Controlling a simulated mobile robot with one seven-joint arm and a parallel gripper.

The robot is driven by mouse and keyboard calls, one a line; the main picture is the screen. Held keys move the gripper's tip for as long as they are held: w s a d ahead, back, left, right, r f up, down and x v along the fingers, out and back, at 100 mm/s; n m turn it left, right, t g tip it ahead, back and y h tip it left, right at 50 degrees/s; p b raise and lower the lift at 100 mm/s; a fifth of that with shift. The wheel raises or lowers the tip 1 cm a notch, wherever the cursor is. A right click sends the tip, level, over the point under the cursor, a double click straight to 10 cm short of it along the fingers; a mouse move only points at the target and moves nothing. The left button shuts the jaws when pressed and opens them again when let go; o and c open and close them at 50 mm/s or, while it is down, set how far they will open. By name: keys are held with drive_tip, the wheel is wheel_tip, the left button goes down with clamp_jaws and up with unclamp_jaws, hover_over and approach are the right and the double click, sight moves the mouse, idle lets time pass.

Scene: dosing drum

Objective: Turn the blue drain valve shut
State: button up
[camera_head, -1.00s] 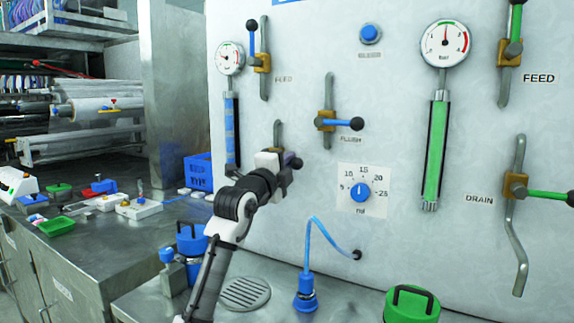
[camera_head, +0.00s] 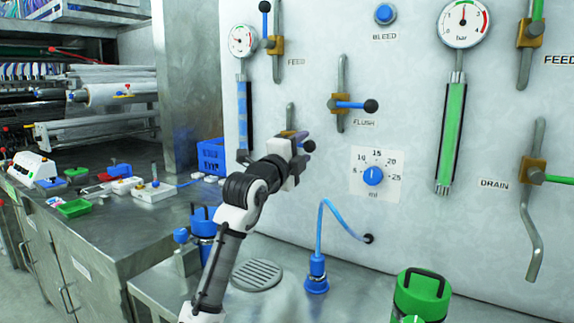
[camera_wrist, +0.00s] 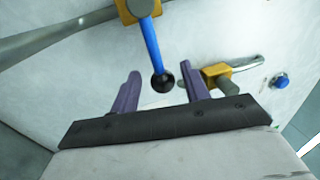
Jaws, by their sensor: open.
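The blue drain valve has a yellow body, seen in the wrist view (camera_wrist: 138,10), with a blue lever (camera_wrist: 151,45) ending in a black knob (camera_wrist: 163,82).
The flush valve (camera_head: 340,104) with its blue lever is up and right, the blue feed valve (camera_head: 275,45) above. A dosing dial (camera_head: 373,176) and a blue hose (camera_head: 320,230) are to the right. A blue canister (camera_head: 204,222) stands below left.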

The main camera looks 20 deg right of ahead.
drive_tip(key=b+v, duration=0.2)
drive_tip(key=v, duration=0.9)
drive_tip(key=shift+s, duration=0.3)
drive_tip(key=shift+a+f, duration=0.1)
drive_tip(key=shift+a, duration=0.05)
